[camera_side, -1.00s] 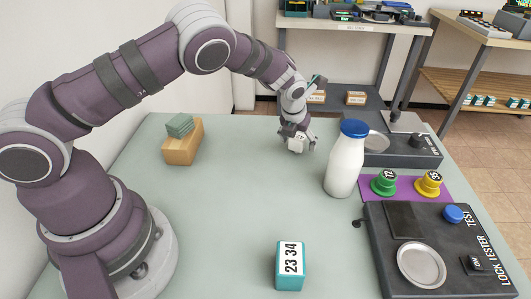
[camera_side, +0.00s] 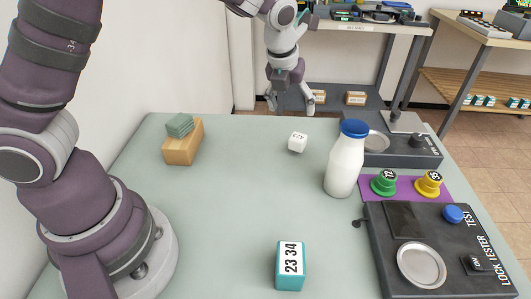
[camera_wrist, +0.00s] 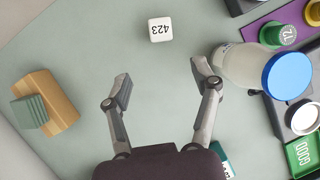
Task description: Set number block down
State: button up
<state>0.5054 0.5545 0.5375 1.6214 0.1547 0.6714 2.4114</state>
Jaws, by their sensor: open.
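My gripper (camera_side: 290,106) is raised over the back of the table. In the wrist view its fingers (camera_wrist: 160,78) are spread wide with only bare table between them. A teal block (camera_side: 290,266) with a white face reading 23 34 stands at the front of the table.
A white bottle with a blue cap (camera_side: 345,158) stands right of the white block. Green (camera_side: 384,182) and yellow (camera_side: 428,184) weights sit on a purple strip beside the lock tester (camera_side: 440,250). A wooden block (camera_side: 183,143) with green pieces stands at left. The table's middle is clear.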

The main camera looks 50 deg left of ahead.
jog(key=s+r+n, duration=0.4)
jog(key=s+n, duration=0.5)
jog(key=n, duration=0.6)
jog(key=s+a+r+n+t+h, duration=0.1)
jog(key=s+r+n, duration=0.2)
jog(key=s+n, duration=0.6)
jog(key=n, duration=0.6)
jog(key=shift+a+r, duration=0.3)
jog(key=shift+r, duration=0.05)
